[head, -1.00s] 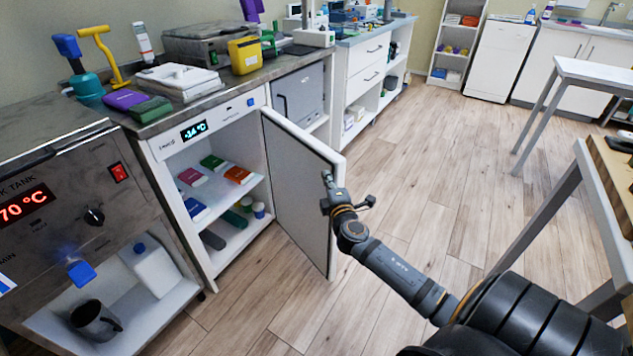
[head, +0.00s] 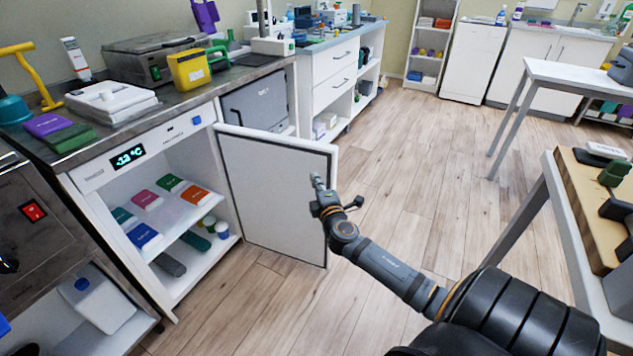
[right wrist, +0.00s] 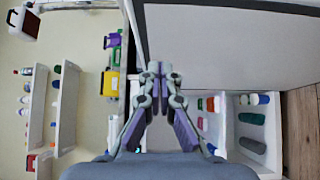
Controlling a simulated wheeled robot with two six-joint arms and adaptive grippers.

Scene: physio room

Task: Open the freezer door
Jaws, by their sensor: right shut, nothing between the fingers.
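The freezer (head: 84,181) stands under the counter at left, with a lit display reading about -13 °C. Its door (head: 272,190) stands wide open, swung out to the right, its inner panel facing me. Inside, coloured packs lie on the upper shelf (head: 177,215), and tubs and rolls lie below. My right gripper (head: 318,184) is shut and empty, in front of the door's free edge in the head view; I cannot tell if it touches. In the right wrist view the shut fingers (right wrist: 155,70) show beside the door panel (right wrist: 225,45). My left gripper is not in view.
The counter (head: 190,95) holds a yellow box (head: 188,69) and a white device (head: 110,100). A tank unit with a red switch (head: 33,211) stands left of the freezer. A table (head: 570,220) stands at right. The wooden floor (head: 410,150) between is clear.

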